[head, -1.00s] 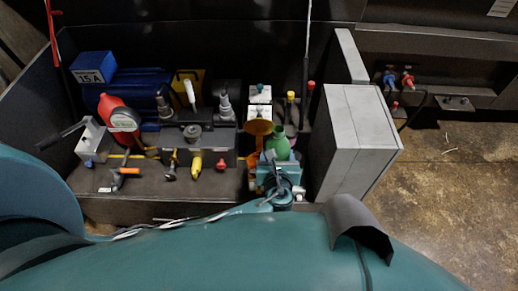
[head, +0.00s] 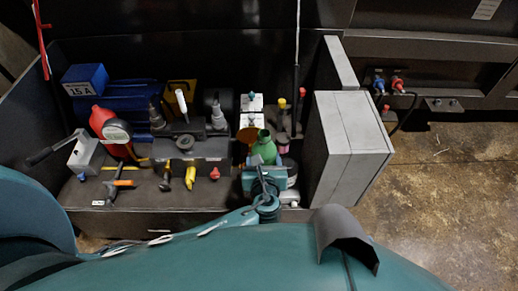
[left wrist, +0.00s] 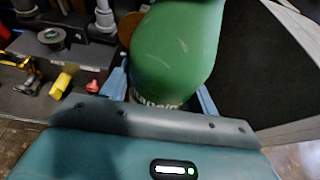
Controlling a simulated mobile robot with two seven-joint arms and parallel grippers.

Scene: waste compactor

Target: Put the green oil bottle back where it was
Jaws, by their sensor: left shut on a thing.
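The green oil bottle (head: 264,148) is at the right end of the machine bench in the head view, in front of the white and orange fittings. My left gripper (head: 263,169) is shut on it from the near side. In the left wrist view the bottle (left wrist: 176,50) fills the upper middle between the blue fingers, with part of its label showing low down. The bottle's base is hidden behind the gripper, so I cannot tell whether it touches the surface below. My right gripper is not in view.
A large grey box (head: 345,145) stands close to the right of the bottle. A dark round container (head: 290,172) is just beside the gripper. Valves, a yellow handle (head: 190,177), a red knob (head: 214,173) and a red jug (head: 103,122) are to the left.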

